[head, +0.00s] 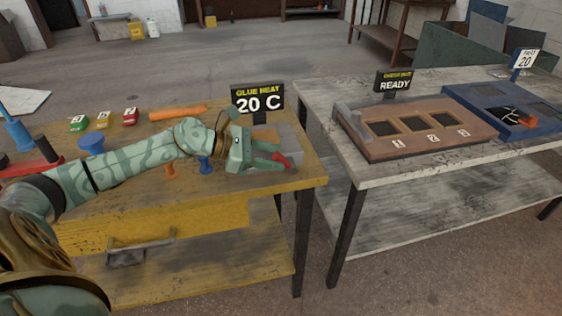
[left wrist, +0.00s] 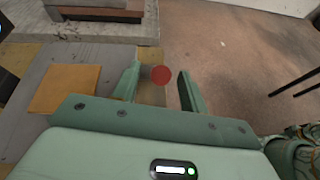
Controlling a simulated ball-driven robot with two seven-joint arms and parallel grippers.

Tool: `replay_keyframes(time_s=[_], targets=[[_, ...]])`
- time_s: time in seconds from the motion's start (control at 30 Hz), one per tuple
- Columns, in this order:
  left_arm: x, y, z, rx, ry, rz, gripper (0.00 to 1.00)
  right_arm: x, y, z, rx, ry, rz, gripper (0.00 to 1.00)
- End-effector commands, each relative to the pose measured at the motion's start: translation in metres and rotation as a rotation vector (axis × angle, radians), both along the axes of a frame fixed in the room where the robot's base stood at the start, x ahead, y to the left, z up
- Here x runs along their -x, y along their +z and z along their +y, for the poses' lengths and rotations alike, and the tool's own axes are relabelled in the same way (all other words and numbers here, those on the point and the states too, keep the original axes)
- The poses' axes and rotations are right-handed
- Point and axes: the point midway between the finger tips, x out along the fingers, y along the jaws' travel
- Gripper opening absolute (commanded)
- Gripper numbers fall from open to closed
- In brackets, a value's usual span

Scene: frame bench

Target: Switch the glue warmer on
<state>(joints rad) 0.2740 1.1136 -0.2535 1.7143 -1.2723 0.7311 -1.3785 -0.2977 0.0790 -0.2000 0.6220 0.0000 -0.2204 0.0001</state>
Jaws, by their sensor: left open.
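The glue warmer (head: 288,135) is a grey box at the right end of the yellow bench. Its black sign (head: 258,99) reads "GLUE HEAT 20 C". A red part (head: 284,160) shows at its front side, partly hidden by my fingers. In the left wrist view it appears as a red round knob (left wrist: 160,74) between the fingertips, with gaps at both sides. My left gripper (head: 276,157) is open around it; the fingers also show in the left wrist view (left wrist: 158,82). An orange square plate (left wrist: 66,88) lies on the warmer's grey top. My right gripper is out of view.
The yellow bench (head: 225,215) also holds small coloured blocks (head: 103,119), an orange cylinder (head: 178,112) and blue pegs. A gap separates it from the grey bench (head: 320,95), which holds a brown three-slot fixture (head: 375,148), a "READY" sign (head: 394,84) and a blue tray (head: 480,103).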

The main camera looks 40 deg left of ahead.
Motion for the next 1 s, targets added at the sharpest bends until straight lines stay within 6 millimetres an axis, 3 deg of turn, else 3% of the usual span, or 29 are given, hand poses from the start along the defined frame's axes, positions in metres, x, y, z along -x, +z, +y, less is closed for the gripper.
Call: replay_keyframes(time_s=[0.2,0.47,0.5,0.63,0.67,1.0], targets=[[-0.014,-0.008,-0.013,0.001,0.001,-0.001,0.43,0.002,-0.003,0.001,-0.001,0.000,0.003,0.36],[-0.015,-0.009,-0.015,-0.001,0.000,0.001,0.43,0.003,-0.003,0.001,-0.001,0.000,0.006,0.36],[-0.015,-0.009,-0.015,-0.001,0.000,0.001,0.41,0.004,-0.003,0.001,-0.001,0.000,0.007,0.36],[-0.015,-0.009,-0.015,0.000,0.000,0.001,0.04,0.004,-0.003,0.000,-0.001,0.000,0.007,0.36],[-0.015,-0.009,-0.015,0.000,0.000,0.001,0.00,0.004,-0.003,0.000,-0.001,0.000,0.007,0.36],[-0.016,-0.004,-0.015,-0.022,0.000,0.022,0.00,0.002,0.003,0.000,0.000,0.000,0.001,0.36]])
